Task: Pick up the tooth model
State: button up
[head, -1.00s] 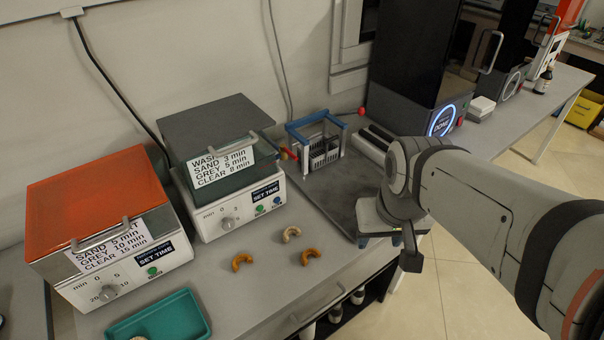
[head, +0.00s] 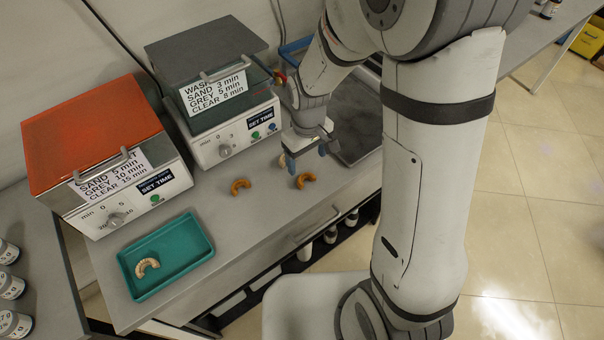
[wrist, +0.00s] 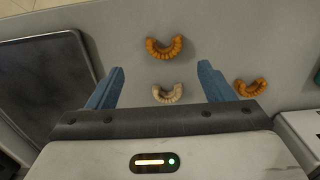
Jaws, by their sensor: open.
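Three arch-shaped tooth models lie on the grey bench. In the wrist view a pale beige tooth model (wrist: 167,94) lies between the fingers of my gripper (wrist: 160,84), seen from above. An orange tooth model (wrist: 164,48) lies just beyond it, and another orange one (wrist: 251,88) lies to the right, outside the fingers. In the head view the orange models (head: 305,180) and (head: 241,186) show clearly, while the pale one (head: 282,161) is mostly hidden by my gripper (head: 306,152). My gripper is open, pointing down, with blue fingers. Another pale tooth model (head: 147,267) lies in a teal tray.
The teal tray (head: 196,262) sits at the bench's front left. An orange-lidded machine (head: 97,125) and a grey-lidded machine (head: 204,55) stand behind. A dark flat plate (head: 357,120) is at right. Bottles (head: 12,285) stand at far left.

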aim_at(305, 181)
jog(key=f, duration=0.6)
jog(key=shift+s+a+f, duration=0.2)
jog(key=shift+s+a, duration=0.05)
jog(key=c, duration=1)
